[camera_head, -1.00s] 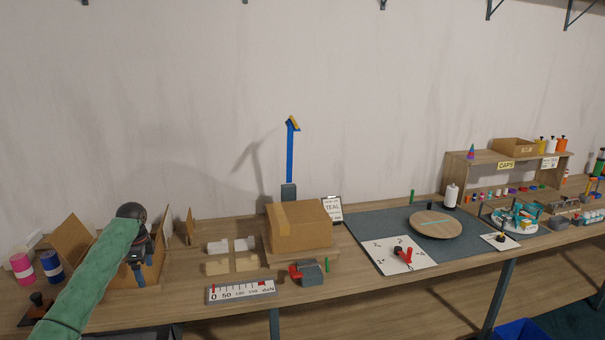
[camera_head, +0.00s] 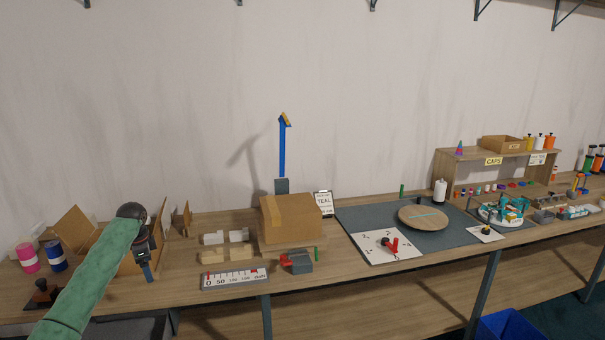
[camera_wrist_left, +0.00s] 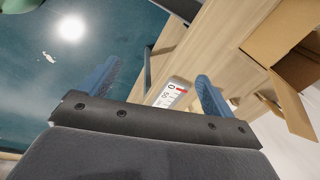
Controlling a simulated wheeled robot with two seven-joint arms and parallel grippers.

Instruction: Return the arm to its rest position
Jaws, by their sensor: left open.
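My left arm, in a green sleeve, comes in from the lower left of the head view. My left gripper (camera_head: 149,272) hangs pointing down in front of an open cardboard box (camera_head: 122,266) on the workbench. In the left wrist view the two blue fingers of the gripper (camera_wrist_left: 155,85) are wide apart with nothing between them. Beyond them show the bench edge, the floor and the printed scale. The box also shows at the upper right of the wrist view (camera_wrist_left: 282,30). My right arm is not in view.
A white scale strip (camera_head: 235,279), pale blocks (camera_head: 228,254) and a closed carton (camera_head: 291,222) stand right of the gripper. Pink (camera_head: 28,258) and blue (camera_head: 55,256) cans stand at the far left. Open floor lies in front of the bench.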

